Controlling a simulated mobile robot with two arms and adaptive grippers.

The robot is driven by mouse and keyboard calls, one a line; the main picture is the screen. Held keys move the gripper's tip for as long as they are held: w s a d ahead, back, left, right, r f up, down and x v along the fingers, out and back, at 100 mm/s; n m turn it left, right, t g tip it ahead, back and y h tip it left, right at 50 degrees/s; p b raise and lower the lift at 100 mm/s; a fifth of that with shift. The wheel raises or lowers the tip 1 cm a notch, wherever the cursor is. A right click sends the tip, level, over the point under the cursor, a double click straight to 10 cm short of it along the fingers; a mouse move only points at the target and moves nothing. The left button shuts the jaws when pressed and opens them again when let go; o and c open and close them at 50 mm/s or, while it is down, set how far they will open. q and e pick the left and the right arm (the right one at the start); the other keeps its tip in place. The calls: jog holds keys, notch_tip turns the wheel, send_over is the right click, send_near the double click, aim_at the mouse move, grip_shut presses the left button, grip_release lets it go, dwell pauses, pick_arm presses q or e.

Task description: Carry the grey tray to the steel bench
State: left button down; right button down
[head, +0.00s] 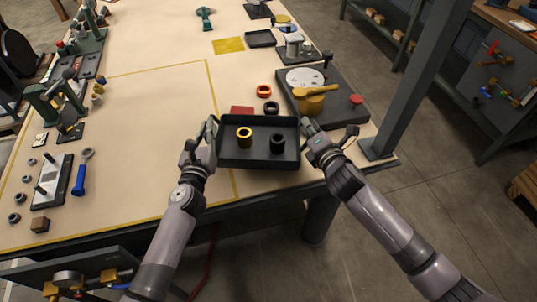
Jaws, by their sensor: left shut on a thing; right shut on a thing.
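The dark grey tray (258,160) is in the lower middle of the head view, at the front edge of the pale-topped table. A yellow-topped ring (244,137) and a black ring (277,143) stand in it. My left gripper (212,140) is shut on the tray's left wall. My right gripper (308,135) is shut on its right wall. The tray looks level; whether it touches the table top is hard to tell. I cannot tell for sure which surface is the steel bench.
The pale table (150,120) carries fixtures on its left and a dark base with a yellow part (310,100) right of the tray. A blue-handled wrench (80,178) lies at left. A grey post (420,80) rises at the right corner. Floor (410,180) is clear right of the table.

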pick_arm(q)
jog(key=shift+d, duration=0.25)
pick_arm(e)
jog(key=shift+a+f, duration=0.1)
jog(key=shift+a, duration=0.1)
